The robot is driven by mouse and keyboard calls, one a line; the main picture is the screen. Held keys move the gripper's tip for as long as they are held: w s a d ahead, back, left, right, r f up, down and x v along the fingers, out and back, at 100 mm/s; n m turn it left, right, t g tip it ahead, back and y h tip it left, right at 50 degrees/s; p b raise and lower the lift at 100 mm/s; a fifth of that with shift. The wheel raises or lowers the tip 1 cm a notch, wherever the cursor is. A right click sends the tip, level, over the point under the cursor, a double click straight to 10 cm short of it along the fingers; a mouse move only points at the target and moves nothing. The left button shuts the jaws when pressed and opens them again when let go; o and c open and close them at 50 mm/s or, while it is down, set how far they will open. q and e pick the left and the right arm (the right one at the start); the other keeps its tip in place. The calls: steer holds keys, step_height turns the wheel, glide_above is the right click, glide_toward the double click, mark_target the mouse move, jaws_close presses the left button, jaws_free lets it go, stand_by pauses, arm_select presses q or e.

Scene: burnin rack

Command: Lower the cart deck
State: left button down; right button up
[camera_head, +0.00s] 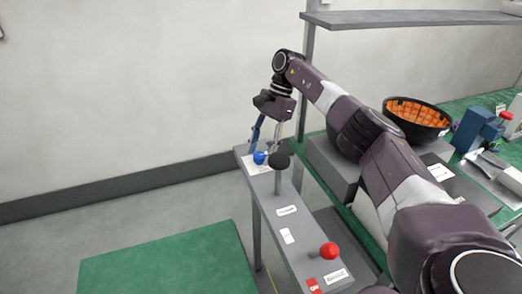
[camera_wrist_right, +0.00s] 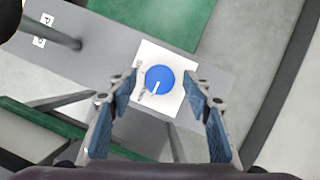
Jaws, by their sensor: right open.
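A round blue knob (camera_head: 259,157) sits on a white plate at the far end of a narrow grey panel (camera_head: 264,204). In the right wrist view, the blue knob (camera_wrist_right: 158,80) has a pale mark and lies between my fingertips in the picture. My right gripper (camera_head: 266,134) points down over the knob, open and empty; its blue-padded fingers (camera_wrist_right: 161,82) are spread either side. I cannot tell its exact height above the knob. A black ball lever (camera_head: 279,161) stands close beside. A low green surface (camera_head: 165,264) is at lower left; I cannot tell whether it is the cart deck.
A red knob (camera_head: 329,251) stands at the panel's near end. A green bench at right holds a black bowl with orange lining (camera_head: 417,118) and a blue device (camera_head: 474,130). A grey shelf (camera_head: 410,18) hangs above it.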

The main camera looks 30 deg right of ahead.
steer(key=v, duration=0.7)
steer(key=shift+r, duration=0.2)
steer(key=shift+d+r, duration=0.1)
stand_by(0.3)
